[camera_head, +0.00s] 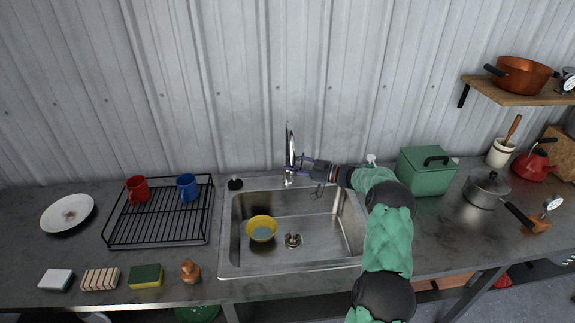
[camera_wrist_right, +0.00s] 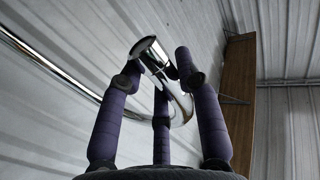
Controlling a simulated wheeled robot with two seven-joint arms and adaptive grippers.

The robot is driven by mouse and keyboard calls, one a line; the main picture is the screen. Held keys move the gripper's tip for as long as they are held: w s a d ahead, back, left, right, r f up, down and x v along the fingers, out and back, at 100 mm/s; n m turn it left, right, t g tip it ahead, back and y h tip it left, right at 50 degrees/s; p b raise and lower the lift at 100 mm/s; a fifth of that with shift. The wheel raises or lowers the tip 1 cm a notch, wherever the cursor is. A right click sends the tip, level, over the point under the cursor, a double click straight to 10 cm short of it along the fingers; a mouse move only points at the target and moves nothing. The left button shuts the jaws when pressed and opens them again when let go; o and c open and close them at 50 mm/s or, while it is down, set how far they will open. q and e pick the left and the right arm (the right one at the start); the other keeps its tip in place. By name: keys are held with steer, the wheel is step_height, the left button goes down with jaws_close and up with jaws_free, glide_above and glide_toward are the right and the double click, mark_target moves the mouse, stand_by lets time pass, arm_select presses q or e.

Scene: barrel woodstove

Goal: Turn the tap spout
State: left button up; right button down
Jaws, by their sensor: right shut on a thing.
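The chrome tap spout (camera_head: 290,140) stands upright at the back edge of the metal sink (camera_head: 300,262), against the corrugated wall. My right gripper (camera_head: 296,166) reaches in from the right and is at the lower part of the tap. In the right wrist view, the purple fingers of my right gripper (camera_wrist_right: 162,72) are closed around the shiny curved metal of the spout (camera_wrist_right: 180,100). The spout's pipe runs off to the upper left there. Part of the tap's base is hidden behind the gripper in the head view. My left gripper is not in view.
A yellow bowl (camera_head: 261,228) sits in the sink next to the drain (camera_head: 293,240). A black dish rack (camera_head: 150,236) with red and blue mugs stands to the left. A green box (camera_head: 425,178) and a pot (camera_head: 483,190) stand to the right. A wooden shelf (camera_head: 515,93) hangs upper right.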

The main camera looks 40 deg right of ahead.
steer(key=shift+s+d+f, duration=0.1)
stand_by(0.3)
steer(key=c, duration=0.9)
jaws_free()
steer(key=shift+o, duration=0.2)
steer(key=shift+d, duration=0.1)
steer(key=v, duration=1.2)
